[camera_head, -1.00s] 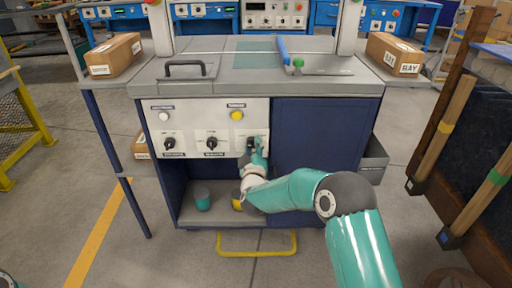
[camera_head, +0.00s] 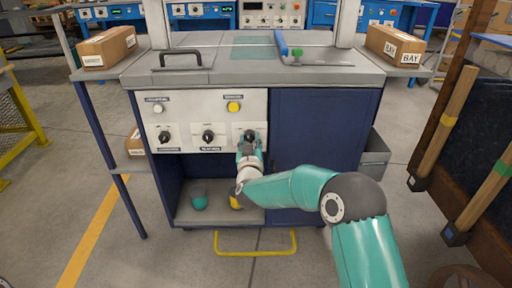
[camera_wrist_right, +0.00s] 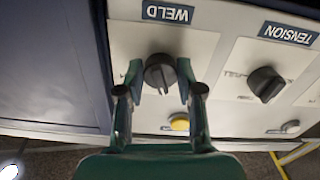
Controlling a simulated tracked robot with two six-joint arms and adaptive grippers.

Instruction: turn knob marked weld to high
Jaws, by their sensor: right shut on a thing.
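The knob marked WELD (camera_wrist_right: 160,72) is black and sits on the pale panel, upside down in the wrist view. In the head view this knob (camera_head: 250,136) is the rightmost of the panel's three, and its label is hidden behind my gripper. My right gripper (camera_head: 250,146) reaches it from below and in front. In the wrist view the fingers of my right gripper (camera_wrist_right: 160,84) stand on both sides of the knob, shut on it. The knob's ridge points toward the bottom of the wrist view, slightly right. My left gripper is out of view.
The TENSION knob (camera_wrist_right: 266,84) is beside it. A yellow button (camera_head: 234,107) and a white button (camera_head: 158,109) sit above the knobs. A yellow floor bar (camera_head: 255,252) is in front of the cabinet (camera_head: 312,140).

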